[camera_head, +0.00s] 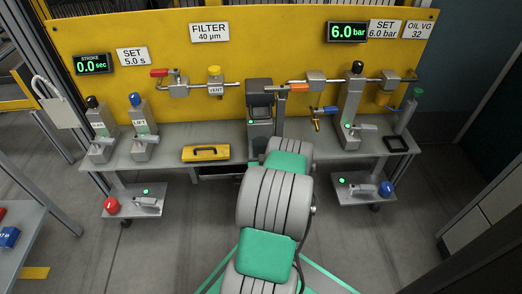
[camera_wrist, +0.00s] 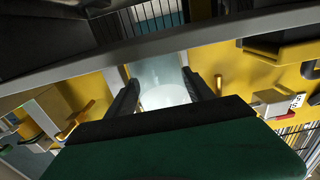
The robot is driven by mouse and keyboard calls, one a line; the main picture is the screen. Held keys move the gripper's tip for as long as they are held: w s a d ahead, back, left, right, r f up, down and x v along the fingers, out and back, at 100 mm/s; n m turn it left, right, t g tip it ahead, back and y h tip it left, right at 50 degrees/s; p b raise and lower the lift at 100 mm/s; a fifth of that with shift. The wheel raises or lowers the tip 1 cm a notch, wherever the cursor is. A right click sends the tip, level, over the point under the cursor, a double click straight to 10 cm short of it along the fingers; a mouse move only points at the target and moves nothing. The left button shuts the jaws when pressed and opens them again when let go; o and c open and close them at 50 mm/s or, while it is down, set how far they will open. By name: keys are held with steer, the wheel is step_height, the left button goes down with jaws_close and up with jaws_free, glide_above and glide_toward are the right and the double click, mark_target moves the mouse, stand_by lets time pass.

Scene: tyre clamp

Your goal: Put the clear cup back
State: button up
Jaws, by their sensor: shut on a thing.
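In the wrist view, my gripper (camera_wrist: 161,91) has its two dark fingers on either side of a pale, see-through round thing, which looks like the clear cup (camera_wrist: 165,98). The gripper is shut on it. The cup's lower part and its exact tilt are hidden by the dark green body in front. In the head view my arm covers the middle of the bench, and I cannot make out the cup or the fingertips there.
A yellow panel (camera_head: 120,30) with pipes and valves stands behind the grey bench (camera_head: 178,134). A grey central unit (camera_head: 261,128) rises close to my arm. A yellow case (camera_head: 206,153) lies left of it. A black square frame (camera_head: 397,143) lies at the right end.

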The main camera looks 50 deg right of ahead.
steer(key=shift+r, duration=0.15)
steer(key=shift+f, duration=0.25)
steer(key=o, duration=1.5)
